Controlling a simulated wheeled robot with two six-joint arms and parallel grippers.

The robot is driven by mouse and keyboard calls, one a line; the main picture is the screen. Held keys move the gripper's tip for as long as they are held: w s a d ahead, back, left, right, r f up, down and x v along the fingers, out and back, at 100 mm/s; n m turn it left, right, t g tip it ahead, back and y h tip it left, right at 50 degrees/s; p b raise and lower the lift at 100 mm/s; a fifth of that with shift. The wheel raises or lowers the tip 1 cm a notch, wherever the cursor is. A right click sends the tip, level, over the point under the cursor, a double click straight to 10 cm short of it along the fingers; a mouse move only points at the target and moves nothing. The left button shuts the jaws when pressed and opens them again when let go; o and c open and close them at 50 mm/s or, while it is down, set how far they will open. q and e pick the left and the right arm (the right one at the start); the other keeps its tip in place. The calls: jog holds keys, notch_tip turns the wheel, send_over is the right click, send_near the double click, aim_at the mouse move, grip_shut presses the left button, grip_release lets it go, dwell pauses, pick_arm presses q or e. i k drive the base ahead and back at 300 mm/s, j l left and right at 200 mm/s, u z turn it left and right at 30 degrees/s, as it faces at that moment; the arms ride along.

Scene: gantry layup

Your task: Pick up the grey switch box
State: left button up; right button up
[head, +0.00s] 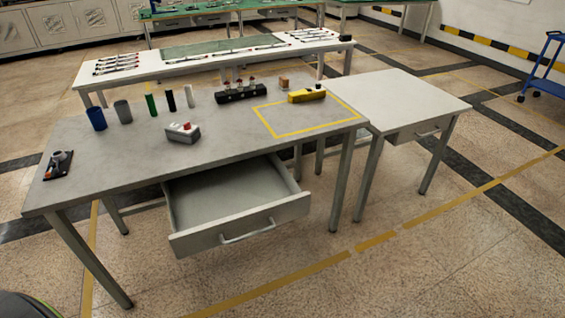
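The grey switch box (183,135) lies on the grey worktable (130,165), left of the middle and near the front edge, above the open drawer. It is a small box with a red part and a white part on top. Nothing touches it that I can see. Neither of my grippers is in the head view.
Behind the box stand a blue cup (96,118), a grey cup (122,111) and several slim cylinders. A black block (240,94) and a yellow box (306,95) lie to the right. An open, empty drawer (233,200) juts out in front. A side table (405,98) is clear.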

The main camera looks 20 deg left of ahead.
aim_at(175, 131)
jog(key=u, duration=1)
